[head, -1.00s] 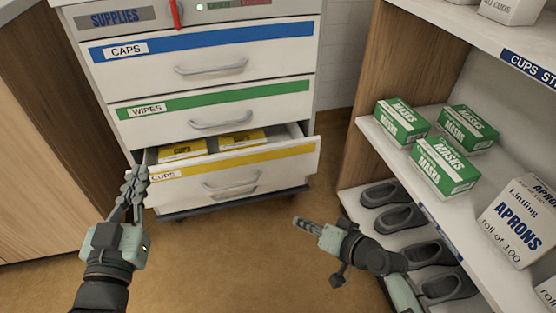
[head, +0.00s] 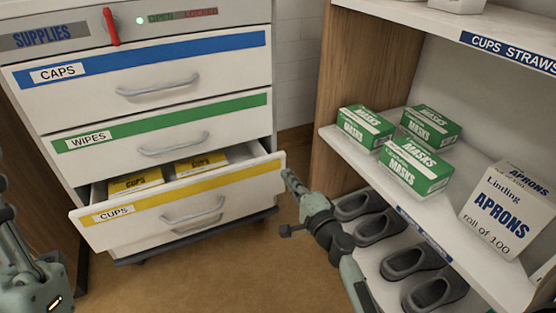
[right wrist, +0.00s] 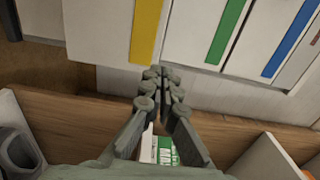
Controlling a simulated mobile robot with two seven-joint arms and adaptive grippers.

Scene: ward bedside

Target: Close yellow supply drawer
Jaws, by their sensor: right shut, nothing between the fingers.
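The yellow-striped supply drawer (head: 240,178), labelled CUPS, stands pulled out from the bottom of the white cabinet. Two yellow boxes (head: 135,182) lie inside it. Its grey handle (head: 192,212) is free. My right gripper (head: 288,174) is shut and empty just right of the drawer front's right end; I cannot tell whether they touch. In the right wrist view its closed fingertips (right wrist: 163,72) are below the yellow stripe (right wrist: 147,28), with nothing between them. My left gripper (head: 8,215) is at the left edge, partly cut off, so its fingers are unclear.
The blue CAPS drawer (head: 150,68) and green WIPES drawer (head: 165,130) above are shut. An open shelf unit (head: 340,75) with green mask boxes (head: 415,165), an aprons box (head: 500,210) and dark shoes (head: 375,228) stands close on the right. Floor (head: 190,285) in front is clear.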

